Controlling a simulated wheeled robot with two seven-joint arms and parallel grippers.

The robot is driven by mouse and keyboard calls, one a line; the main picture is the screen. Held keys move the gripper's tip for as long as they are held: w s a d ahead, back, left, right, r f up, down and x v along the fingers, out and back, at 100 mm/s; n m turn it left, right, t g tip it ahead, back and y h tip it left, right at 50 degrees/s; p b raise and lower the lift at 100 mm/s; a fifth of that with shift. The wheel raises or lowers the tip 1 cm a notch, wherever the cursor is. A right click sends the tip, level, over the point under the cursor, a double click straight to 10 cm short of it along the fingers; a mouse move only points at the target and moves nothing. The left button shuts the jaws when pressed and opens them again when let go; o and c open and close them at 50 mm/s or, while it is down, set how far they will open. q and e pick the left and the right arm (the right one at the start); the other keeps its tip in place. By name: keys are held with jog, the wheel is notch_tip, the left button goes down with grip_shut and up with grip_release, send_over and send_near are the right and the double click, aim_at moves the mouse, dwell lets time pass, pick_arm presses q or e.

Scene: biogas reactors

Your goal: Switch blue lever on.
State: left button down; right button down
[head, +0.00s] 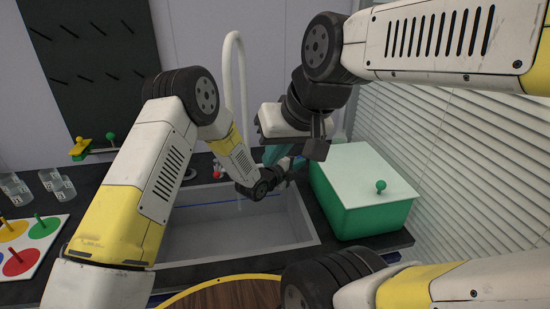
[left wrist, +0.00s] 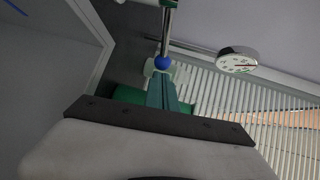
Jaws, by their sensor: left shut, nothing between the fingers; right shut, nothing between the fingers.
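The blue lever shows in the left wrist view as a blue ball (left wrist: 162,62) on the end of a metal rod. In the head view I cannot make it out; my arms cover the area right of the tap. My left gripper (head: 298,164) is shut and empty over the back right of the sink. In the left wrist view its teal fingers (left wrist: 162,88) point at the blue ball, with the tips close to it; I cannot tell whether they touch. My right gripper (head: 273,154) is shut and empty, pointing down just left of my left gripper.
A grey sink (head: 225,240) with a tall white tap (head: 231,45) lies below. A red knob (head: 217,175) is left of the tap. A green box (head: 362,218) with a pale lid stands right. A round gauge (left wrist: 238,62) is near the blinds. Beakers (head: 58,185) stand left.

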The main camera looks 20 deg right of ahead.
pick_arm(q)
jog(key=shift+w+d, duration=0.4)
jog(key=shift+d, duration=0.15)
dwell(0.4)
jog(key=v, duration=0.7)
jog(key=shift+s+a, duration=0.25)
jog(key=shift+a, duration=0.05)
